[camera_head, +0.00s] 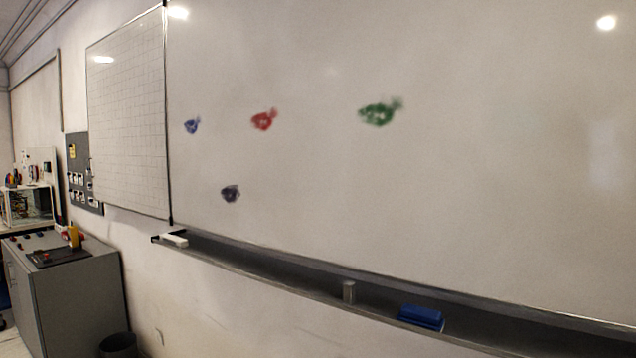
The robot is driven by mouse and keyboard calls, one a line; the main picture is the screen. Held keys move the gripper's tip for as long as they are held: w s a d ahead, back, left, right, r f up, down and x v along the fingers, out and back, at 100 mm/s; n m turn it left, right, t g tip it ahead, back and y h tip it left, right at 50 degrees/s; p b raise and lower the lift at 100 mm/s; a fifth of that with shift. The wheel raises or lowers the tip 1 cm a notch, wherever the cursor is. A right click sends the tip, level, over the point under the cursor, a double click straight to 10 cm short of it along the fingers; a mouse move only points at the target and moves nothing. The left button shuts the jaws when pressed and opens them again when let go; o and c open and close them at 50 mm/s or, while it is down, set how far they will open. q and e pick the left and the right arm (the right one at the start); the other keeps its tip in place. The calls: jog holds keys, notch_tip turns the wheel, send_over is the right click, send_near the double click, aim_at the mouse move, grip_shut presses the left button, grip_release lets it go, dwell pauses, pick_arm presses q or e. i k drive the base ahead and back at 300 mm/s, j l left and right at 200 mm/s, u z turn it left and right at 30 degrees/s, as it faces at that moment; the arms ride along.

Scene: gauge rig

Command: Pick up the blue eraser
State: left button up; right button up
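The blue eraser (421,316) lies on the dark ledge (270,268) under the whiteboard, right of the middle of the head view. Its top is blue, with a paler strip along its lower edge. Nothing covers it. Neither of my grippers shows in this view.
A white block (174,240) lies at the ledge's left end. The whiteboard (480,170) bears several coloured smudges. A grey cabinet (75,295) and a dark bin (118,345) stand at the lower left.

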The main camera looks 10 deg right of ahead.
aim_at(427, 318)
jog(key=i+j+z, duration=0.45)
jog(key=i, duration=0.15)
jog(key=i+j+z, duration=0.4)
jog(key=i+j, duration=0.1)
jog(key=j, duration=0.05)
